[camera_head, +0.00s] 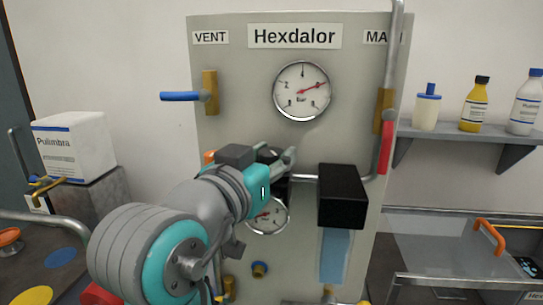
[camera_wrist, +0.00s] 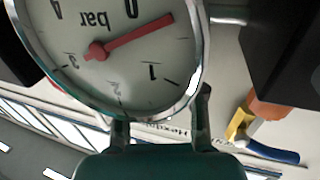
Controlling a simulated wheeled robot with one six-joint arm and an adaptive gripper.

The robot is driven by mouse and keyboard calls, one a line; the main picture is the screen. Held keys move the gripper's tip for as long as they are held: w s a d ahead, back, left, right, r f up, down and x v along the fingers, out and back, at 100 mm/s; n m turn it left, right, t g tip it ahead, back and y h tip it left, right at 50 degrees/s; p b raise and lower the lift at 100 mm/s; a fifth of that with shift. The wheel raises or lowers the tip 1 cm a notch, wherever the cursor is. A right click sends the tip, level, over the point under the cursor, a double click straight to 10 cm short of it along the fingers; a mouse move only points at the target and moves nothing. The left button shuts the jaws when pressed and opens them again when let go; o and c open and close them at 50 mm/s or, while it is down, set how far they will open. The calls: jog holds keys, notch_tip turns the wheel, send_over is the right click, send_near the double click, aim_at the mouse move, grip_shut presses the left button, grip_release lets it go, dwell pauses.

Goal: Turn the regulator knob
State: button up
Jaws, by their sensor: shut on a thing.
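The regulator knob (camera_head: 268,155) shows only as a dark piece at the panel's middle, mostly hidden behind my wrist and fingers. My gripper (camera_head: 281,160) is at it, closed around it as far as the head view shows. In the wrist view my gripper (camera_wrist: 163,115) shows its two fingers apart, their tips passing behind a gauge, and the knob is hidden there. That lower gauge (camera_head: 270,216) is partly covered by my arm in the head view. It shows upside down and large in the wrist view (camera_wrist: 120,70), its red needle between 0 and 1 bar.
The upper gauge (camera_head: 302,90) is above my gripper. A blue-handled valve (camera_head: 185,96) is at upper left, a red handle (camera_head: 386,148) at right. A black box (camera_head: 342,196) stands out close right of my gripper. A shelf (camera_head: 470,140) holds several bottles.

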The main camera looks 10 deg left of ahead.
jog(key=shift+y, duration=0.3)
jog(key=n+y, duration=0.2)
jog(key=y, duration=0.1)
jog(key=shift+d+t, duration=0.1)
jog(key=shift+t, duration=0.3)
jog(key=shift+n+y, duration=0.9)
jog(key=shift+y, duration=0.2)
jog(key=o, duration=1.2)
jog(key=shift+c, duration=0.2)
